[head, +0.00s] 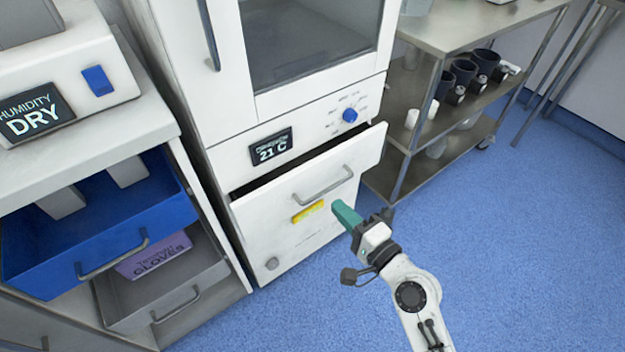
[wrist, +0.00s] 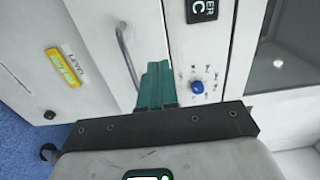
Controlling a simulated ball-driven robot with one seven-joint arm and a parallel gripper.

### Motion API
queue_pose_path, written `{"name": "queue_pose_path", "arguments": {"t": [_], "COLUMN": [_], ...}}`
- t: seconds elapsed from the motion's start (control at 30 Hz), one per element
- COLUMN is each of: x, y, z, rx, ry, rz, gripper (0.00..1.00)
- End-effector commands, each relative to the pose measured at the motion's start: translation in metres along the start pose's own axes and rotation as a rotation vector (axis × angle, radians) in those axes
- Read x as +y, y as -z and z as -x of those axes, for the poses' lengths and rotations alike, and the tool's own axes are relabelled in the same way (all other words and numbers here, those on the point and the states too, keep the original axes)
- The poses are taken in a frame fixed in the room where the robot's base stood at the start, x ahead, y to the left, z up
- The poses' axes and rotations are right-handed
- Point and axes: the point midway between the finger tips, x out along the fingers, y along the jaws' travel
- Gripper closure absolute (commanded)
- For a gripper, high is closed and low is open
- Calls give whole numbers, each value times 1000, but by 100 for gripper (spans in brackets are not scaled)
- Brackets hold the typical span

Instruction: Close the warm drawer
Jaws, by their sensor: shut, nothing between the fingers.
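The warm drawer (head: 295,202) is the white drawer low in the tall white cabinet. It stands partly open, with a dark gap along its top edge. Its front carries a grey bar handle (head: 323,186) and a yellow label (head: 308,211). In the wrist view the handle (wrist: 127,62) and yellow label (wrist: 62,68) lie to the left of my fingers. My gripper (head: 343,214) has green fingers, shut and empty, in front of the right part of the drawer front. The fingers (wrist: 155,84) point toward the drawer front; I cannot tell whether they touch it.
Above the drawer are a 21 C display (head: 271,147) and a blue knob (head: 350,115). At left, an open blue drawer (head: 95,262) and an open grey drawer (head: 170,300) jut out. A metal cart (head: 440,150) stands at right. Blue floor (head: 520,260) is clear at lower right.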

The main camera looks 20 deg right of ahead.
Motion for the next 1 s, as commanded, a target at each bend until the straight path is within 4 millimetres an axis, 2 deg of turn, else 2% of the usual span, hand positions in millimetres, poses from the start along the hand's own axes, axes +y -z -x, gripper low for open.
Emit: {"name": "queue_pose_path", "arguments": {"t": [0.03,0.3,0.5,0.7,1.0], "x": [-2,-1,0,1,1], "y": [0,0,0,0,0], "z": [-12,-64,-92,-104,-104], "rx": [-2,-2,-1,0,0], "ry": [2,1,0,-1,-1], "rz": [1,1,1,0,0], "gripper": [100,100,100,100,100]}}
